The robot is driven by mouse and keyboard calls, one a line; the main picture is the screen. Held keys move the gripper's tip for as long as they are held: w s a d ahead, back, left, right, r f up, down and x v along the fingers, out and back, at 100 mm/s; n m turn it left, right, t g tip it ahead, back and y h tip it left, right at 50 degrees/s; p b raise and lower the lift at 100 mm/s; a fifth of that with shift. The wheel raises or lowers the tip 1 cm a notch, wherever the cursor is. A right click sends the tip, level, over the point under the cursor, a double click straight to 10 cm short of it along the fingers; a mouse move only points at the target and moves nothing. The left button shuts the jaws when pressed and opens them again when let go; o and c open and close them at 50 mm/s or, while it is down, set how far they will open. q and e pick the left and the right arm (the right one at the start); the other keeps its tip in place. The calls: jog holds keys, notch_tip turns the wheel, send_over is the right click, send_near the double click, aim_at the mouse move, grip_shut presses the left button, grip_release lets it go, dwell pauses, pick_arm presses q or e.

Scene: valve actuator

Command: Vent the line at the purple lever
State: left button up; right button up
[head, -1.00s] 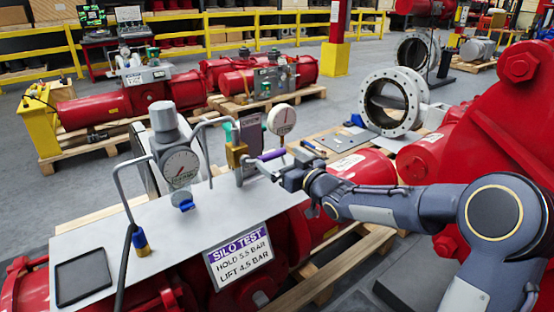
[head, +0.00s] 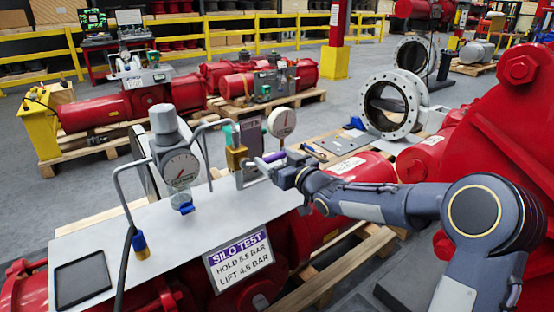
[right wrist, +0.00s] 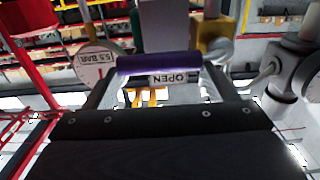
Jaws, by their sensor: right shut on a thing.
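The purple lever (head: 274,156) sits on a short arm by the brass valve (head: 236,158) at the far edge of the grey panel (head: 190,225). My right gripper (head: 268,167) is at the lever, coming from the right. In the right wrist view the purple lever (right wrist: 158,63) lies crosswise between my right gripper's fingers (right wrist: 158,82), which are shut on it. My left gripper is not in view.
A large pressure gauge (head: 180,168) and bent pipes rise from the panel left of the lever. A small round gauge (head: 282,122) stands behind it. A "SILO TEST" sign (head: 239,260) hangs at the front. A big red housing (head: 500,120) is at right.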

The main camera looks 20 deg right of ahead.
jog(key=s+a+r+n+b, duration=0.1)
jog(key=a+r+n+b, duration=0.2)
jog(key=n, duration=0.6)
jog(key=s+a+r+n+b, duration=0.1)
jog(key=a+r+n+b, duration=0.2)
jog(key=n+b, duration=0.5)
jog(key=shift+s+a+n, duration=0.4)
jog(key=shift+a, duration=0.45)
jog(key=o, duration=1.4)
jog(key=shift+c, duration=0.2)
jog(key=v, duration=0.7)
jog(key=shift+s+d, duration=0.15)
jog(key=shift+s, duration=0.2)
